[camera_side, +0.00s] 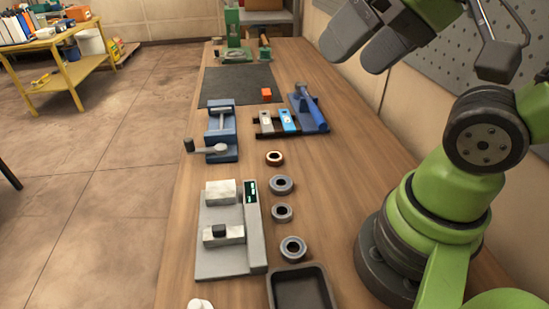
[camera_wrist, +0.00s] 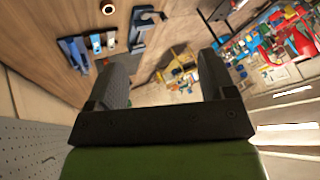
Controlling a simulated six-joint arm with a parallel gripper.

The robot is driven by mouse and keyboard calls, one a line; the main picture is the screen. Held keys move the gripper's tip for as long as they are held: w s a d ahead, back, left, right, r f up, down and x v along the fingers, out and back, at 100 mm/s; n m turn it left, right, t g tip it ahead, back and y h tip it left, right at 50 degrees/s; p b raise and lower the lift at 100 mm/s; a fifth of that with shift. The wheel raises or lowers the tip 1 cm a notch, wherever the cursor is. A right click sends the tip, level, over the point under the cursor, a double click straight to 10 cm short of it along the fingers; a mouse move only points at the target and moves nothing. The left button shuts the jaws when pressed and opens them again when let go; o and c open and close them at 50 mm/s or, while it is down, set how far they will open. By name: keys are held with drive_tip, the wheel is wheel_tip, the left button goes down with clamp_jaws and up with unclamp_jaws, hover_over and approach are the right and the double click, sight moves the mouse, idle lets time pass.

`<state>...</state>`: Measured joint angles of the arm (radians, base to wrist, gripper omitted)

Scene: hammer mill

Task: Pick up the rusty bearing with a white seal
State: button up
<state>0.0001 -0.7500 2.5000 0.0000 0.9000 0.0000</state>
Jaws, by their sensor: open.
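The rusty bearing (camera_side: 275,164) is a small brown ring lying flat on the wooden bench in the side view, at the far end of a row of bearings. A paler inner ring surrounds its dark hole. Three grey bearings, a far one (camera_side: 281,191), a middle one (camera_side: 282,218) and a near one (camera_side: 293,257), lie in line nearer the camera. My gripper (camera_side: 352,55) is high above the bench at the upper right, open and empty. In the wrist view my gripper (camera_wrist: 162,60) shows its two fingers wide apart with nothing between them. A ring on the bench (camera_wrist: 108,14) shows at the top edge.
A dark tray (camera_side: 271,290) sits at the near end of the row. A grey gauge plate (camera_side: 215,262) with blocks is left of the bearings. A blue vise (camera_side: 222,151) and a blue-handled press (camera_side: 309,110) stand farther back. Pegboard (camera_side: 445,45) borders the right.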

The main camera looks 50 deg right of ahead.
drive_tip(key=n+g+h, duration=0.2)
drive_tip(key=n+g, duration=0.5)
drive_tip(key=n, duration=0.3)
hover_over(274, 156)
drive_tip(key=f, duration=2.4)
drive_tip(key=shift+d+f, duration=0.35)
drive_tip(key=shift+f, duration=0.05)
drive_tip(key=shift+a+f, duration=0.15)
drive_tip(key=shift+f, duration=1.45)
drive_tip(key=shift+a+f, duration=0.1)
drive_tip(key=shift+f, duration=1.45)
drive_tip(key=c, duration=1.1)
